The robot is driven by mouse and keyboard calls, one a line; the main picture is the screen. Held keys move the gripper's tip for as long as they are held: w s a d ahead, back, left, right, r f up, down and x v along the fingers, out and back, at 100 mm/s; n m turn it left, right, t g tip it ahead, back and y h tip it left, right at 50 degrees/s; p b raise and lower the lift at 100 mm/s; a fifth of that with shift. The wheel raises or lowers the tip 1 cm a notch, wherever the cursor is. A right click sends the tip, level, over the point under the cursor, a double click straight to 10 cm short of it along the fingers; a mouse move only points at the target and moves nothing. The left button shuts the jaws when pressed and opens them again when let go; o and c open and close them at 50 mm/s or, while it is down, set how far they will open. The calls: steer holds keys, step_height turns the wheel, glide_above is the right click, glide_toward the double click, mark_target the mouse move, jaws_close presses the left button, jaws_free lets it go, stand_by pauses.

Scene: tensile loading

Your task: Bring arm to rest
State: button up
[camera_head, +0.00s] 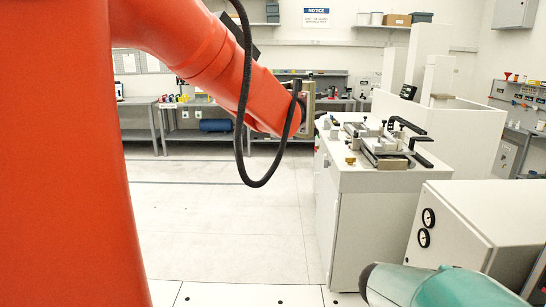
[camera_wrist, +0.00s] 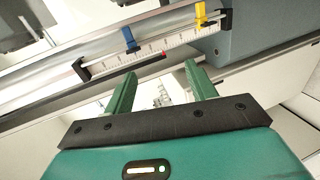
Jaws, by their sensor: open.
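I cannot make out my gripper's fingers in the head view. In the wrist view my gripper (camera_wrist: 162,72) is open, its two green fingers apart with nothing held between them. A ruled scale (camera_wrist: 165,47) with a blue slider (camera_wrist: 130,40) and a yellow piece (camera_wrist: 201,14) lies across the picture beyond the fingertips. I cannot tell how far it is from them.
A metal fixture with black handles (camera_head: 385,145) sits on the white cabinet. A box with two gauges (camera_head: 465,225) stands at the right. A teal rounded part (camera_head: 430,286) shows at the lower right. Benches (camera_head: 205,125) line the back wall. The middle floor is clear.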

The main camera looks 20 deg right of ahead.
steer(key=w+a+f+n+t+y, duration=0.15)
steer(key=w+a+t+y, duration=0.25)
steer(key=a, duration=0.6)
steer(key=w+a+f+n+t+y, duration=0.1)
steer(key=w+a+f+t+y, duration=0.25)
steer(key=a, duration=0.55)
steer(key=w+a+r+n+t+y, duration=0.1)
steer(key=a+r+t+y, duration=0.1)
steer(key=a, duration=0.6)
steer(key=w+a+r+n+t+y, duration=0.1)
steer(key=a+y, duration=0.3)
steer(key=a, duration=0.5)
steer(key=shift+w+r+n+t, duration=0.3)
steer(key=shift+r+n+t, duration=0.05)
steer(key=shift+r+t, duration=0.35)
steer(key=c, duration=0.4)
steer(key=shift+c, duration=0.2)
steer(key=shift+d, duration=0.2)
